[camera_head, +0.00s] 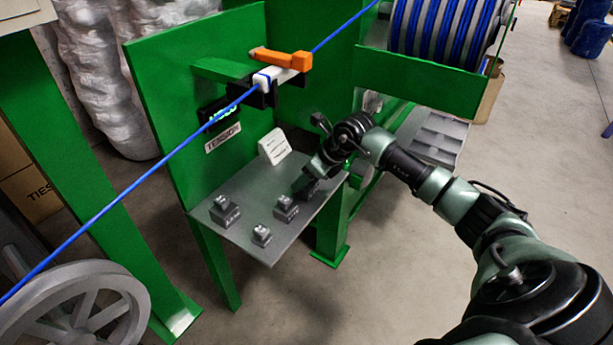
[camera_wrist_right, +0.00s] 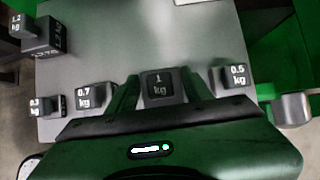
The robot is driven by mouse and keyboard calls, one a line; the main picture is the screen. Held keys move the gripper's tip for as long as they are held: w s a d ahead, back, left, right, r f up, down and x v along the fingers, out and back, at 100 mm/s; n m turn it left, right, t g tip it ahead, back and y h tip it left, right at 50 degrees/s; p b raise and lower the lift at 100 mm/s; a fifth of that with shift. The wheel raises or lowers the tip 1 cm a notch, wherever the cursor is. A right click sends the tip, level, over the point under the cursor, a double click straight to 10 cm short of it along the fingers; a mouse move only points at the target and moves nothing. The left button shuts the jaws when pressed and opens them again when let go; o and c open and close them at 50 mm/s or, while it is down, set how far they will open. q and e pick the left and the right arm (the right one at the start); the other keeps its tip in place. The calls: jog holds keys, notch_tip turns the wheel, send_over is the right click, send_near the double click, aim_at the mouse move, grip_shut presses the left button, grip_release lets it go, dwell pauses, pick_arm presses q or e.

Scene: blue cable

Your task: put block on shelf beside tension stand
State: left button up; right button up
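Several dark grey weight blocks stand on the grey shelf (camera_head: 246,190) beside the green tension stand (camera_head: 190,110). My right gripper (camera_head: 308,186) is low over the shelf's right part. In the right wrist view, its two fingers (camera_wrist_right: 160,90) stand on either side of the block marked 1 kg (camera_wrist_right: 163,86). A narrow gap seems to show beside the block, so the fingers look open around it. Blocks marked 0.7 kg (camera_wrist_right: 93,96) and 0.5 kg (camera_wrist_right: 232,76) flank it. My left gripper is not in view.
A larger block (camera_wrist_right: 42,38) and a small block (camera_wrist_right: 43,107) stand at the left in the wrist view. A white sign (camera_head: 274,146) stands at the shelf's back. A blue cable (camera_head: 130,187) runs through a clamp with an orange lever (camera_head: 282,59) above the shelf.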

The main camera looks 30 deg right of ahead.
jog(key=o, duration=0.3)
jog(key=shift+r, duration=0.1)
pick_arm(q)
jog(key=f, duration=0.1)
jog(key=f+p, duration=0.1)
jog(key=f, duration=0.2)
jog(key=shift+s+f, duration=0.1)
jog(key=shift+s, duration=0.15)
pick_arm(e)
jog(key=v, duration=1.2)
